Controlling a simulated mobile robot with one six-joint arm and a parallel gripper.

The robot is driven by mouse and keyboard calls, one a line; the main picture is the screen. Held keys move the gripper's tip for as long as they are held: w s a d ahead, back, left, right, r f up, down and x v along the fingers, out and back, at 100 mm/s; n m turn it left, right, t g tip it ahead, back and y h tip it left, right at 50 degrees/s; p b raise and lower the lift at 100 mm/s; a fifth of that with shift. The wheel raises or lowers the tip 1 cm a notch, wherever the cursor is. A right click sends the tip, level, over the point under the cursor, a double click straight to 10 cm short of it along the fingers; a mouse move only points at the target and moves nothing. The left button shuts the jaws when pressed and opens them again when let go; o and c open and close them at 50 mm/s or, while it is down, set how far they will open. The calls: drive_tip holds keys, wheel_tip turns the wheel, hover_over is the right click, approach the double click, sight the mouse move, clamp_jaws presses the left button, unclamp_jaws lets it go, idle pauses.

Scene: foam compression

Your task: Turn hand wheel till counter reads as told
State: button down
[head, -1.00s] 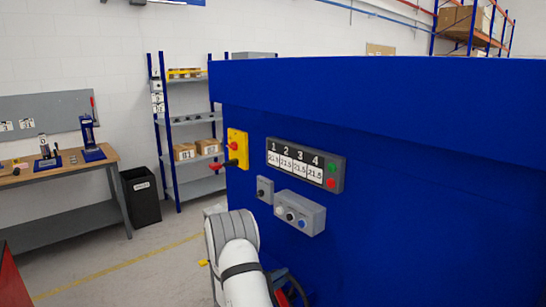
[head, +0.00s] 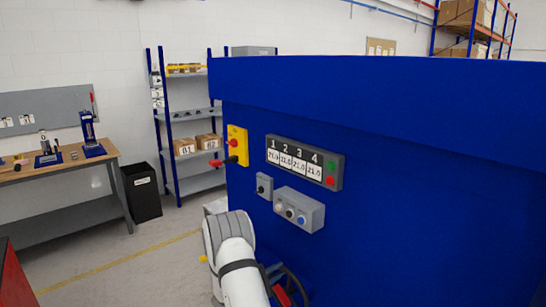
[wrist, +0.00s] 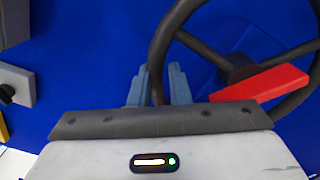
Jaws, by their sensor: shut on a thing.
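In the wrist view a dark hand wheel (wrist: 159,50) with a red piece (wrist: 262,83) along one spoke stands against the blue panel. My gripper (wrist: 158,88) is shut on its rim, with a blue-grey finger on each side. In the head view my arm hides the gripper and most of the wheel (head: 296,281). The counter (head: 304,163) on the blue machine has columns 1 to 4. The small digits appear to read 21.0 in each, the first being less clear. A green and a red button sit at its right end.
A grey button box (head: 299,210), a small switch box (head: 264,187) and a yellow switch plate (head: 237,146) are on the blue machine (head: 420,190). A workbench (head: 60,172), black bin (head: 141,193) and shelf rack (head: 190,125) stand at left, with open floor in front.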

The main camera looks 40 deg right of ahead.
drive_tip(key=shift+w+r, duration=0.5)
drive_tip(key=shift+r, duration=0.05)
drive_tip(key=shift+w+a+f+n, duration=0.1)
drive_tip(key=shift+w+f+n, duration=0.3)
drive_tip(key=shift+n, duration=0.3)
drive_tip(key=shift+w+a+f+n, duration=0.15)
drive_tip(key=shift+w+n, duration=0.3)
drive_tip(key=shift+n, duration=0.25)
drive_tip(key=shift+d, duration=0.1)
drive_tip(key=shift+w+f+n, duration=0.4)
drive_tip(key=shift+n, duration=0.35)
drive_tip(key=shift+w+f+n, duration=0.4)
drive_tip(key=shift+n, duration=0.35)
drive_tip(key=c, duration=1.5)
unclamp_jaws()
drive_tip(key=shift+w+f, duration=0.1)
drive_tip(key=shift+f, duration=0.05)
drive_tip(key=o, duration=1.1)
drive_tip(key=shift+s+f, duration=0.25)
drive_tip(key=shift+f, duration=0.05)
